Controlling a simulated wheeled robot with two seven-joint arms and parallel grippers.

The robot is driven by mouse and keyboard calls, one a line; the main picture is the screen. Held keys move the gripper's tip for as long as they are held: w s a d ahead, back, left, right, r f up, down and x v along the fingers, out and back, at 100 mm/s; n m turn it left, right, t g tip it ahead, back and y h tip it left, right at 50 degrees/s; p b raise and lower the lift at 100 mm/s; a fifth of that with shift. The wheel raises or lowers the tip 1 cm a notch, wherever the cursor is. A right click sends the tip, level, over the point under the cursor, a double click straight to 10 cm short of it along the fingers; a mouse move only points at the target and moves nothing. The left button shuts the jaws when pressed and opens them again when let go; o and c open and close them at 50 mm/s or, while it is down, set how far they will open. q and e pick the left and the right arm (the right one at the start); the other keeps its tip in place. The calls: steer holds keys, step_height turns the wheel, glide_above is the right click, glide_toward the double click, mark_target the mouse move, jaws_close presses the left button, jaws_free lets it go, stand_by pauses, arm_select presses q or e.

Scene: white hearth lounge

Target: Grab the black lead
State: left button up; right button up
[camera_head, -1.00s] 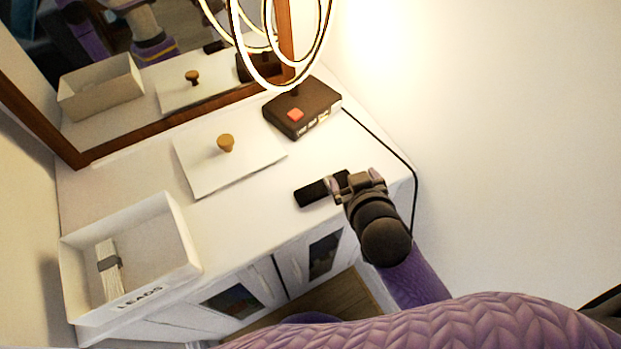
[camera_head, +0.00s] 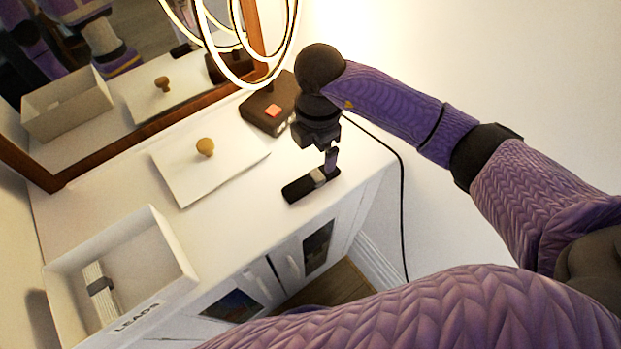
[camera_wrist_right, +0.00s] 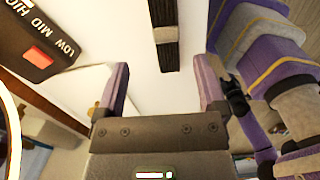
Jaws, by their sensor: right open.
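The black lead (camera_head: 296,192), a short dark bundle with a grey band, lies on the white cabinet top near its front edge. It also shows in the right wrist view (camera_wrist_right: 167,58), at the top middle, between the lines of the two fingers. My right gripper (camera_head: 330,162) points down just above the lead in the head view, partly covering it. In the right wrist view the gripper (camera_wrist_right: 163,82) has its fingers wide apart with nothing between the tips. My left gripper is not in view.
A white box marked LEADS (camera_head: 172,243) holds a pale banded bundle (camera_head: 99,290). A white lid with a round knob (camera_head: 205,147) lies behind. A dark box with a red switch (camera_head: 262,112) stands near the mirror. A black cord (camera_head: 402,190) hangs over the right edge.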

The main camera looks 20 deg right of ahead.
mark_target(321, 173)
steer(key=f, duration=0.2)
steer(key=f+b, duration=0.1)
steer(key=f, duration=0.2)
steer(key=f+b, duration=0.1)
steer(key=f, duration=0.1)
steer(key=shift+s+d+f, duration=0.25)
steer(key=shift+d+f, duration=0.15)
steer(key=shift+r, duration=0.15)
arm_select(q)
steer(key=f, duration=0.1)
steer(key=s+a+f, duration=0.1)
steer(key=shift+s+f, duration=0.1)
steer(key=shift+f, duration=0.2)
arm_select(e)
jaws_close()
